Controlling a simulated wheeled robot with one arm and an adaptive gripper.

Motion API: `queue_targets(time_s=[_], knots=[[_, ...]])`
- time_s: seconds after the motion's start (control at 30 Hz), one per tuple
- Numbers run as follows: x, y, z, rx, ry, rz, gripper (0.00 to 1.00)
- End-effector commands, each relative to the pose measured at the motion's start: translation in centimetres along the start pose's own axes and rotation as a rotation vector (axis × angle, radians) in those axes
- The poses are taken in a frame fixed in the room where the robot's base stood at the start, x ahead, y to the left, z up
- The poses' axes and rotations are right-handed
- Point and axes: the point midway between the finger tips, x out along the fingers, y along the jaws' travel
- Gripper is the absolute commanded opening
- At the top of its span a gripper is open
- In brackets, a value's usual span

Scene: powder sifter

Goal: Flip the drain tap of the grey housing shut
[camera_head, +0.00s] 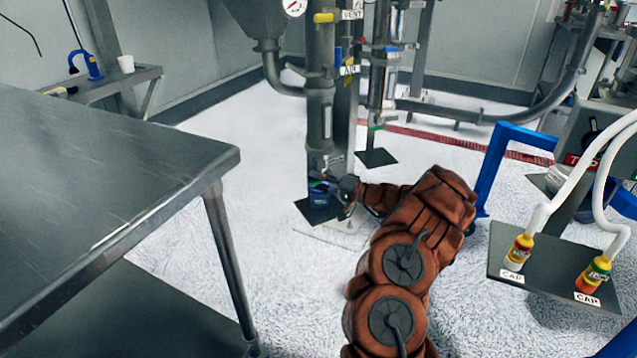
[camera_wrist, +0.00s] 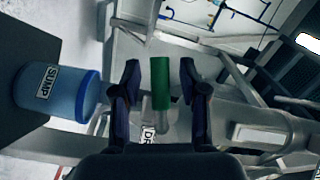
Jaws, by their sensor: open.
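The tall grey housing (camera_head: 320,125) stands upright in the middle of the head view. A green tap handle (camera_wrist: 161,85) shows in the wrist view, beside a label (camera_wrist: 148,136) that reads "DR" and is partly covered. My gripper (camera_wrist: 160,68) is open, with one dark finger on each side of the green handle. A gap shows between the handle and each finger. In the head view my gripper (camera_head: 342,190) is at the foot of the housing, and the tap is too small there to make out clearly.
A blue container (camera_wrist: 60,92) labelled "SUMP" is left of my gripper in the wrist view; it also stands below the housing in the head view (camera_head: 319,197). A steel table (camera_head: 110,170) fills the left. A dark plate (camera_head: 545,270) with two bottles is at right.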

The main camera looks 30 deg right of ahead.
Motion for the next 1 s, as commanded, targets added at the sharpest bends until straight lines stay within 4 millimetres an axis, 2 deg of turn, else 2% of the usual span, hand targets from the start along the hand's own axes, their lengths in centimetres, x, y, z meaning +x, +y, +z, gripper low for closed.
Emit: queue_targets(time_s=[0.1, 0.53, 1.0], knots=[[-0.06, 0.00, -0.03, 0.000, 0.001, 0.000, 0.43], [-0.11, 0.00, -0.05, 0.000, 0.001, 0.000, 0.00], [-0.12, 0.00, -0.05, 0.000, 0.001, 0.000, 0.00]])
